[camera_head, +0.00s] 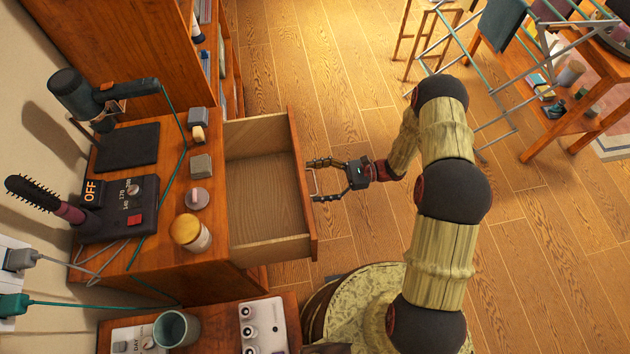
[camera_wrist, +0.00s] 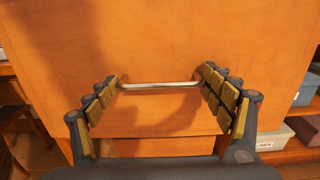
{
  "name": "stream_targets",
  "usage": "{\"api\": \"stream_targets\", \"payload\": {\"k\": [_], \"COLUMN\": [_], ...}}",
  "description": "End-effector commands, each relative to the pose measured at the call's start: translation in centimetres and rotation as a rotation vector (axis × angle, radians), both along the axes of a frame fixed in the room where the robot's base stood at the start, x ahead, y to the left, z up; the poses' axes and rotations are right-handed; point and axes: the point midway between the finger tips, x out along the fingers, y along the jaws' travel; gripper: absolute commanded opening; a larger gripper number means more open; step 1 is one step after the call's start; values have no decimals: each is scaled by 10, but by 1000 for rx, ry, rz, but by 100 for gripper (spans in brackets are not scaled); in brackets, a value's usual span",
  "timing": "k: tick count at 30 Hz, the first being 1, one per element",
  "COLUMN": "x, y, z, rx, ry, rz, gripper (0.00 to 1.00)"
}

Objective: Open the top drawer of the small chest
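The small chest (camera_head: 115,258) is orange-brown wood, at the left in the head view. Its top drawer (camera_head: 262,192) is pulled well out to the right and looks empty inside. The drawer front (camera_wrist: 160,40) fills much of the wrist view, with a thin metal bar handle (camera_wrist: 160,86) across it. My gripper (camera_head: 319,180) is at the outer face of the drawer front. Its two fingers are spread wide, one at each end of the handle. I cannot tell whether the fingertips touch the handle.
A drying rack (camera_head: 480,60) and a low wooden table (camera_head: 560,125) stand at upper right. The floor (camera_head: 540,250) right of my arm is clear.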

Motion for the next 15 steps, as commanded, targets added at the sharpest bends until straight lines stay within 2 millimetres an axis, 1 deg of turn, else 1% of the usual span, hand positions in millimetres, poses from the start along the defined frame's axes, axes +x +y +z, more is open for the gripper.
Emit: {"api": "stream_targets", "payload": {"k": [1, 3, 5, 8, 15], "x": [6, 7, 8, 9, 11], "y": [-2, -6, -13, -29, -78], "z": [3, 4, 4, 3, 1], "rx": [1, 1, 2, 1, 1], "ry": [-12, -12, -12, -11, -5], "rz": [-6, -7, -9, -9, -5], "gripper": [95, 98, 98, 98, 98]}}
